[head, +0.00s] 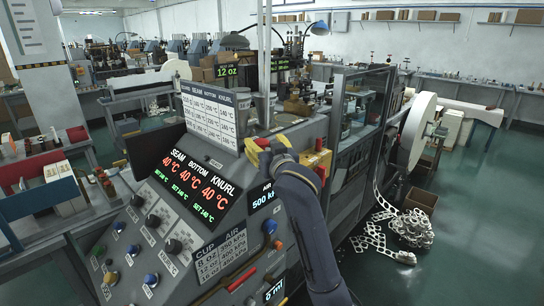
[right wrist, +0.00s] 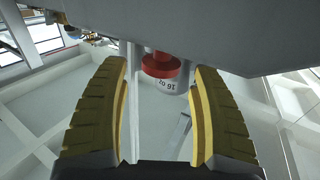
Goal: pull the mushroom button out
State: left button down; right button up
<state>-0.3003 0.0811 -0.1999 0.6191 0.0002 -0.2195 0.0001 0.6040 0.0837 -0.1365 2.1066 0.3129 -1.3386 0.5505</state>
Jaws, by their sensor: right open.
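In the right wrist view a red round head (right wrist: 160,66), which looks like the mushroom button, shows between the fingertips of my right gripper (right wrist: 158,70). A pale cylinder marked 16 oz (right wrist: 172,85) shows just below it. The yellow-padded fingers stand apart, one on each side, with a gap to the red head; I see no contact. In the head view my right gripper (head: 268,152) is open above the right end of the machine's display panel (head: 195,185). I cannot pick out the button for certain there. My left gripper is not in view.
A yellow box with red parts (head: 318,160) stands just right of the gripper. A white temperature chart (head: 210,115) stands behind the display. Knobs and blue buttons cover the sloping panel (head: 150,245). A grey panel (right wrist: 230,35) crosses the top of the wrist view.

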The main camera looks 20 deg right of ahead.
jog(key=s, duration=0.9)
jog(key=shift+f, duration=0.25)
jog(key=shift+s, duration=0.1)
